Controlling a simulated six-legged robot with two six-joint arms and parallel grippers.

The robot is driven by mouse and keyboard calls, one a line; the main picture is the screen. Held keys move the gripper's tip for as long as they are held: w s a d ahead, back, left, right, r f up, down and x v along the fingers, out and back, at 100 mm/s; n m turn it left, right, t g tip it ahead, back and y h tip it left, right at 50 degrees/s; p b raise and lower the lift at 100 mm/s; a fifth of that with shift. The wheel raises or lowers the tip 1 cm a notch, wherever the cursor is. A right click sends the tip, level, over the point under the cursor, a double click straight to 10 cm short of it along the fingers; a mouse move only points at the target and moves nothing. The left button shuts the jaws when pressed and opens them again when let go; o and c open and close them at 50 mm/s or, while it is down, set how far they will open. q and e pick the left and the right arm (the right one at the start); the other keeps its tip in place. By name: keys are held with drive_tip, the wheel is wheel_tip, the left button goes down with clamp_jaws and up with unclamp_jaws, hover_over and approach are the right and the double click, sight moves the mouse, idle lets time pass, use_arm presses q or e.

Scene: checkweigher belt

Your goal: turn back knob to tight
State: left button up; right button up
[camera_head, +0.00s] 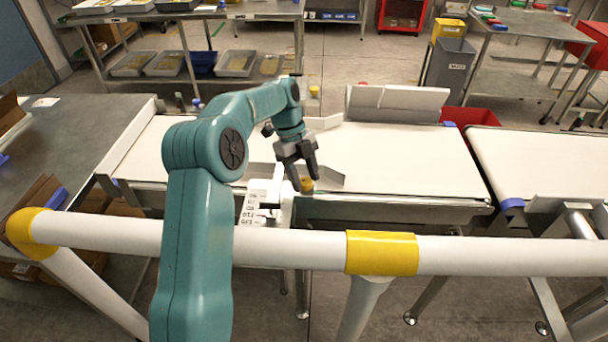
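The back knob (313,91) is a small yellow knob at the far side of the belt, beside the bent guide plate there. A second yellow knob (306,185) sits at the near side of the belt. My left gripper (305,179) points down over this near knob, its two dark fingers apart with the knob at their tips. I cannot tell whether the fingers touch it. My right gripper is not in view.
The white belt (400,160) runs across the middle, with guide plates on it. A white rail (480,255) with yellow bands crosses in front. A grey upright plate (396,103) stands at the belt's far edge. A red bin (470,118) is behind.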

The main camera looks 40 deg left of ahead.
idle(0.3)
use_arm(q)
drive_tip(key=p+v, duration=0.8)
drive_tip(key=v, duration=0.8)
drive_tip(key=shift+a+r, duration=0.1)
drive_tip(key=shift+r, duration=0.05)
